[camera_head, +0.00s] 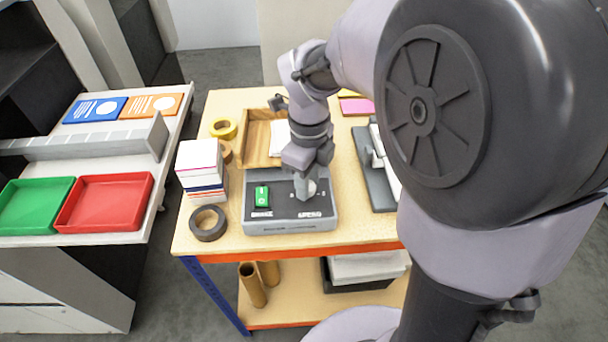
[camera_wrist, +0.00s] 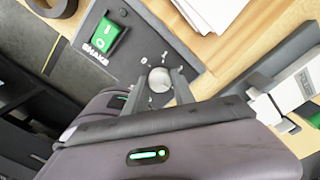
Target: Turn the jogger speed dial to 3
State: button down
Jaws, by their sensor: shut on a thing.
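The jogger (camera_head: 290,228) is a grey box with a dark top panel near the front of the wooden table. Its green rocker switch (camera_head: 262,197), beside the word SHAKE, is on the left of the panel and also shows in the wrist view (camera_wrist: 103,33). The round pale speed dial (camera_wrist: 160,79) is on the right of the panel, with small markings around it that are too small to read surely. My gripper (camera_wrist: 160,84) is shut on the dial, one finger on each side. In the head view my gripper (camera_head: 305,190) largely hides the dial.
A wooden tray (camera_head: 255,155) with white paper stands behind the jogger. A paper stack (camera_head: 200,165) and a dark tape roll (camera_head: 208,222) are to its left. A grey device (camera_head: 375,180) is to its right. Red (camera_head: 105,200) and green trays (camera_head: 35,205) lie on the left table.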

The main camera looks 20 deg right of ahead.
jog(key=shift+m+b, duration=0.35)
jog(key=shift+m, duration=0.45)
jog(key=c, duration=1.1)
grip_release()
jog(key=shift+o, duration=0.2)
notch_tip(320, 180, up, 18)
jog(key=p, duration=0.7)
jog(key=shift+f, duration=0.25)
